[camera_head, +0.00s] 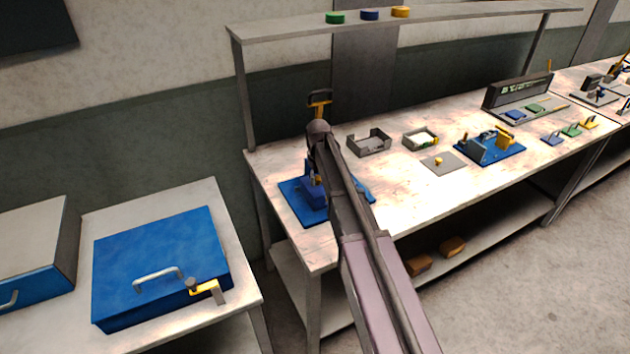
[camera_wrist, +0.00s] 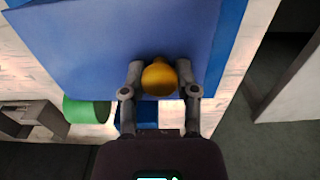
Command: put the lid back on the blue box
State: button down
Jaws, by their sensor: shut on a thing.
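My gripper (camera_wrist: 160,80) is shut on a round yellow knob (camera_wrist: 159,78) in the wrist view. The knob stands against a broad flat blue lid (camera_wrist: 110,40), which fills much of the top of that view. A brighter blue mat (camera_wrist: 231,30) shows past the lid's edge. In the head view my arm reaches over the blue mat (camera_head: 297,207) at the near left end of the workbench. A blue block-like part (camera_head: 308,186) shows there beside my arm, mostly hidden. I cannot tell whether it is the lid or the box, or whether they touch.
A green round thing (camera_wrist: 85,110) is near my gripper. A blue case (camera_head: 165,262) sits on the left table.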

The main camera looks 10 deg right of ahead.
jog(key=shift+c, duration=1.5)
grip_release()
jog(key=o, duration=0.3)
jog(key=shift+w, duration=0.1)
jog(key=shift+r, duration=0.1)
jog(key=shift+r+p, duration=3.4)
jog(key=shift+p, duration=0.15)
grip_shut()
